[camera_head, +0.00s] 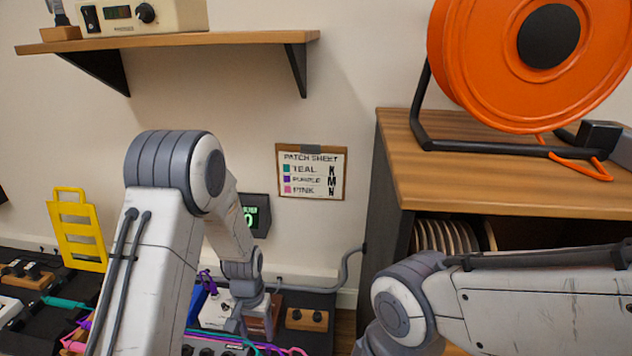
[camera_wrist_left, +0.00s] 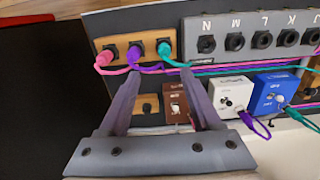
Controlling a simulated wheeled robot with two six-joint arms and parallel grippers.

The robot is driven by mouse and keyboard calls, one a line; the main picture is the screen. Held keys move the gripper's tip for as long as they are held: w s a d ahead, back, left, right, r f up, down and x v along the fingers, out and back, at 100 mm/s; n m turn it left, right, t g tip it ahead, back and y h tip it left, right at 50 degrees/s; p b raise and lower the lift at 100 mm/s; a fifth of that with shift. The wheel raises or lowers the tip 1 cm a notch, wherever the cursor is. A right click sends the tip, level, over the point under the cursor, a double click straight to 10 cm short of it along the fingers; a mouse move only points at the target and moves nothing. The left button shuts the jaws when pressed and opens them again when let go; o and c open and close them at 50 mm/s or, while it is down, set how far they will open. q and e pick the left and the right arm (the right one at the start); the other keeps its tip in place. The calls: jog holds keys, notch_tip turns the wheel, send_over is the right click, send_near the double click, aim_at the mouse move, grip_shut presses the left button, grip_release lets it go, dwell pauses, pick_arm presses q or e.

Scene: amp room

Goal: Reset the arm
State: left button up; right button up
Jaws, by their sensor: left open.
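My left arm comes in from the left in the head view, bent down over the pedal board. Its gripper (camera_head: 240,322) is low over the board, partly hidden among pedals and cables. Beyond the fingertips, a wooden block (camera_wrist_left: 117,46) holds a pink plug (camera_wrist_left: 106,57), a purple plug (camera_wrist_left: 134,54) and a teal plug (camera_wrist_left: 165,50). My right arm shows at the lower right of the head view; its gripper is out of view.
Lettered jacks (camera_wrist_left: 235,42) line the board beside the block. White (camera_wrist_left: 231,93), blue (camera_wrist_left: 270,90) and brown (camera_wrist_left: 177,101) pedals sit near the fingers. A patch sheet (camera_head: 312,172) hangs on the wall. A wooden cabinet (camera_head: 480,180) with an orange reel (camera_head: 480,60) stands right; a shelf (camera_head: 230,39) is above.

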pick_arm(q)
jog(key=s+d+r+m+p, duration=0.2)
jog(key=s+d+r, duration=0.25)
jog(key=r, duration=0.45)
jog(key=s+d+r+m+p, duration=0.1)
jog(key=s+d+r+p, duration=0.1)
jog(key=s+d+r, duration=0.5)
jog(key=s+d+r+m+h+p, duration=0.15)
jog(key=s+r+m+p, duration=0.25)
jog(key=s+r, duration=0.85)
notch_tip(320, 180, up, 38)
jog(key=p, duration=3.8)
jog(key=shift+w+d+r, duration=0.15)
jog(key=shift+w+r, duration=0.05)
jog(key=shift+w, duration=0.15)
